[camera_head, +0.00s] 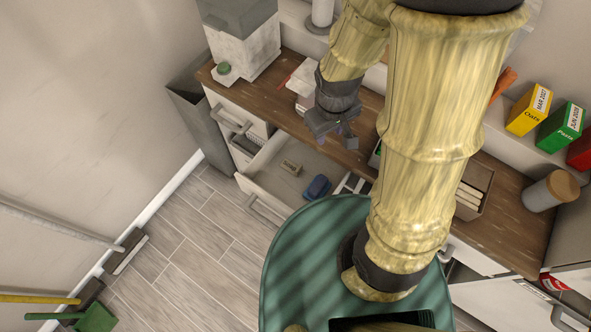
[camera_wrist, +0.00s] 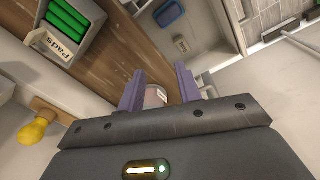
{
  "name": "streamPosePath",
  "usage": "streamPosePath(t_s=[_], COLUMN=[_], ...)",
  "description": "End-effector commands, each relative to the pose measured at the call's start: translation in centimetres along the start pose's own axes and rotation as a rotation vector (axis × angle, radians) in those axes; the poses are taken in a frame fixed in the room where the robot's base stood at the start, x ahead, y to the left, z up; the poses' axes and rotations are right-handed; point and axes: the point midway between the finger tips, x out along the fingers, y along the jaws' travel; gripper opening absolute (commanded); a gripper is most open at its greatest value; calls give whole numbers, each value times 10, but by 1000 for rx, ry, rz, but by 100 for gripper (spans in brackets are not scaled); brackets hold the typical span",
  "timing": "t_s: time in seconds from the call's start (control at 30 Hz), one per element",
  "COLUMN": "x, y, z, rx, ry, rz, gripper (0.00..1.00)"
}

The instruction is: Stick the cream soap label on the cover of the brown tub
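My gripper (camera_head: 338,137) is over the wooden counter in the head view. In the wrist view its two purple fingers (camera_wrist: 160,80) are apart, with nothing seen clasped between them. A small pinkish-brown round container (camera_wrist: 155,96) with a pale patch shows beyond the gap between the fingers, partly hidden by the gripper. I cannot tell whether it is the brown tub, or whether the patch is a label.
An open drawer (camera_head: 262,176) holds a blue item (camera_head: 317,187) and a small beige box (camera_head: 290,168). A box marked "Pads" (camera_wrist: 62,48) holds several green things. Food boxes (camera_head: 528,110) stand right.

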Motion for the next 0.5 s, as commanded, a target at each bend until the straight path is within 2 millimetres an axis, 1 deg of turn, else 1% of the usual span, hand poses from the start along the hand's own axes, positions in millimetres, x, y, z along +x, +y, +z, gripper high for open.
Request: streamPosePath(t_s=[0.03,0.1,0.3,0.5], x=[18,35,80,120], y=[-11,-21,-50,-73], z=[-1,-3,-3,-2], rx=[-83,-189,-500,-817], ry=[-26,-55,-137,-217], rz=[6,20,72,152], gripper=[35,35,35,35])
